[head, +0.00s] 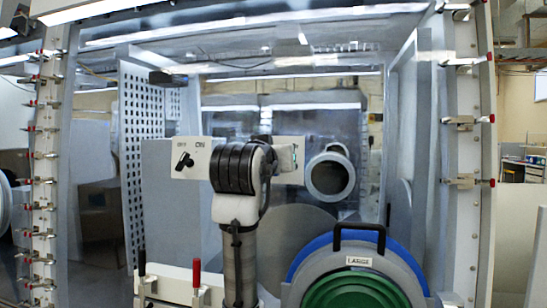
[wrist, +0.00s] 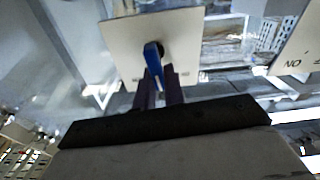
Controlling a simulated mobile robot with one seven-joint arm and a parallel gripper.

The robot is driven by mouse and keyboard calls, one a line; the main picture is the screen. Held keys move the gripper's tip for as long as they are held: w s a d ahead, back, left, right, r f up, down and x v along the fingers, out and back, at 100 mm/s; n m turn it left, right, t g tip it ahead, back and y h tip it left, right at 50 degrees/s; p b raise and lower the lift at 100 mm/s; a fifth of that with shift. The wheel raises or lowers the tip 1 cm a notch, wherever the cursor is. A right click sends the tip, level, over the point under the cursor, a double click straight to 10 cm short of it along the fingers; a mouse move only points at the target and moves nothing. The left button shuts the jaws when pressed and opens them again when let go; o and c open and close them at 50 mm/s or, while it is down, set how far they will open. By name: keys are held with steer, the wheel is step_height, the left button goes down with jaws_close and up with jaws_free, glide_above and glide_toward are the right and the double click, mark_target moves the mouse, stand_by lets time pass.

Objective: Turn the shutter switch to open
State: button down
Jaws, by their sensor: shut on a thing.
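A white switch plate (wrist: 122,48) with a blue switch handle (wrist: 151,52) on a dark hub shows in the wrist view. No label can be read on it, so I cannot tell whether it is marked as the shutter switch. My gripper (wrist: 159,72) is shut on the blue handle, its two dark fingers on either side of the handle's end. In the head view my arm hides the gripper and the handle; only the right part of a white plate (head: 291,171) shows beside it.
Another white plate (head: 203,146) with a black knob (head: 185,160) and OFF/ON marks is left of my arm. A grey round port (head: 330,178) is at right. A green round door (head: 355,291) labelled LARGE and a red-handled lever (head: 196,275) stand low in front.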

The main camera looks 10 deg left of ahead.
steer(key=shift+d+m, duration=0.1)
steer(key=shift+m, duration=0.6)
steer(key=c, duration=1.5)
jaws_free()
steer(key=shift+s, duration=0.1)
steer(key=s+b, duration=0.2)
steer(key=s, duration=0.2)
steer(key=s+b, duration=0.1)
steer(key=s, duration=0.4)
steer(key=s+b, duration=0.2)
steer(key=s, duration=0.2)
steer(key=shift+s+a+b, duration=0.3)
steer(key=shift+s+a, duration=0.05)
steer(key=shift+a, duration=0.05)
